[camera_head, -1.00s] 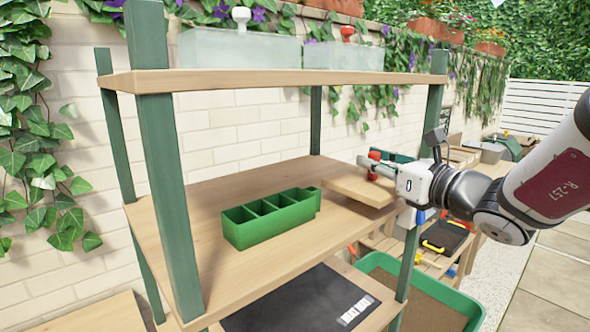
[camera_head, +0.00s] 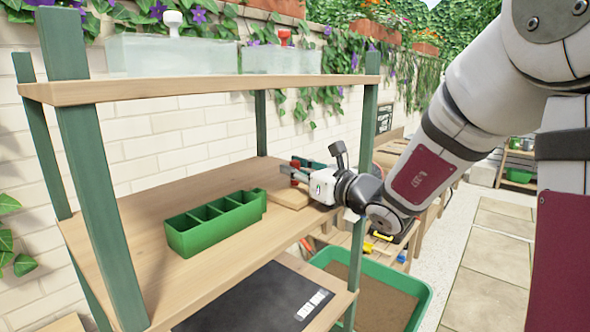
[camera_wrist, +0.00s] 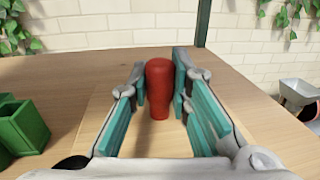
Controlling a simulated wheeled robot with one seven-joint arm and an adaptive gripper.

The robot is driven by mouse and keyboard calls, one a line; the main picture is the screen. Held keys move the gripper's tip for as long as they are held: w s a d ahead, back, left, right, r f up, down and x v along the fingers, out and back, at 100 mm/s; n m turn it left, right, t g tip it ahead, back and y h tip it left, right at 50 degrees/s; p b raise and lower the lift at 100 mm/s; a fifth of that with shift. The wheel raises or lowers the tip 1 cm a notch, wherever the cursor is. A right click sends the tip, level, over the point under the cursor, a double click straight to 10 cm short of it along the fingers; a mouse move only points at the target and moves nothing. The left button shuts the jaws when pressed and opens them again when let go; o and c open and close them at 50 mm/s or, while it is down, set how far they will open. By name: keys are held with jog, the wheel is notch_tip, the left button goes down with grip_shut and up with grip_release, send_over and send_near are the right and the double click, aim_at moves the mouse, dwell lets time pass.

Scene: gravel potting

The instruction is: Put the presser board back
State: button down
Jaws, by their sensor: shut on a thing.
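The presser board is a flat light-wood board (camera_head: 289,198) with an upright red handle (camera_wrist: 158,88). It is at the right end of the middle wooden shelf (camera_head: 170,205), right of a green divided box (camera_head: 213,225). I cannot tell whether it rests on the shelf or is just above it. My gripper (camera_head: 297,168) comes in from the right and is shut on the red handle. In the wrist view the teal-padded fingers (camera_wrist: 160,80) stand on both sides of the handle. The gripper hides part of the board.
A green shelf post (camera_head: 366,140) stands close to my wrist. The upper shelf (camera_head: 200,88) carries clear bins with knobbed lids. A dark tray (camera_head: 262,297) lies on the shelf below. A green tub of soil (camera_head: 420,290) stands at the lower right. The middle shelf's left part is clear.

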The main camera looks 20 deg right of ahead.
jog(key=c, duration=1.5)
grip_release()
jog(key=shift+f, duration=0.1)
jog(key=v, duration=1.2)
